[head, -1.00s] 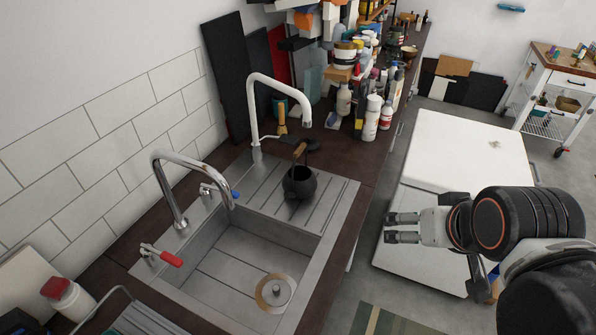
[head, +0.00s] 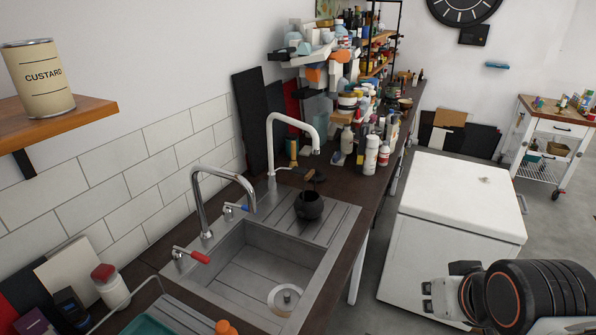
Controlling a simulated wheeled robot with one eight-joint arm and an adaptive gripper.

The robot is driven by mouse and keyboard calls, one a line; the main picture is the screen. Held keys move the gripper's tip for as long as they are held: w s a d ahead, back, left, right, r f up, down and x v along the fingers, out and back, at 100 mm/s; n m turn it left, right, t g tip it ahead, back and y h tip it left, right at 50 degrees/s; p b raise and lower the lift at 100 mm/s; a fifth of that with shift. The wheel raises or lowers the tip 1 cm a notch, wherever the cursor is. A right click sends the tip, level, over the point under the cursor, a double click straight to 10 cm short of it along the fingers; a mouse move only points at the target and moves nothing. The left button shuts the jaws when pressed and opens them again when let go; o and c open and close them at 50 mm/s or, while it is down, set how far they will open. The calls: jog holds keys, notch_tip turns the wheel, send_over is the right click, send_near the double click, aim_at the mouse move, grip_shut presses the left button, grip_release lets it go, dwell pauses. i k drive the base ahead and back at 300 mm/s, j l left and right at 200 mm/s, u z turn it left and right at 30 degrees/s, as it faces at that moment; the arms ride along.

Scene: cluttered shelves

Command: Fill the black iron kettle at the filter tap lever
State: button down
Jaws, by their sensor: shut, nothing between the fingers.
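The black iron kettle (head: 309,206) stands upright on the ridged steel drainboard, beyond the sink basin. A brown handle shows above it. A white gooseneck tap (head: 270,140) rises behind the drainboard, and its spout end is above the kettle in the picture; whether it is exactly over the opening I cannot tell. A thin white lever (head: 284,169) shows near its base. A chrome tap (head: 198,205) with red and blue handles stands nearer. My gripper (head: 427,297) is shut and empty at the lower right, in front of the white chest, well away from the kettle.
The steel sink (head: 250,272) is open, with a round drain fitting inside. Bottles and stacked items (head: 371,155) crowd the counter beyond the drainboard. A white chest (head: 450,200) stands on the right. A shelf (head: 60,122) holds a custard tin (head: 38,80).

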aim_at(299, 170)
jog(key=u, duration=1.5)
jog(key=i+l, duration=0.2)
jog(key=l, duration=0.25)
jog(key=i+l, duration=0.15)
jog(key=l, duration=0.3)
jog(key=i+l, duration=0.2)
jog(key=l, duration=0.2)
jog(key=i+l, duration=0.15)
jog(key=l, duration=0.3)
jog(key=i+l, duration=0.2)
jog(key=l, duration=0.25)
jog(key=i+l, duration=0.2)
jog(key=l, duration=0.25)
jog(key=i+l, duration=0.15)
jog(key=l, duration=0.3)
jog(key=i+l, duration=0.2)
jog(key=l, duration=0.2)
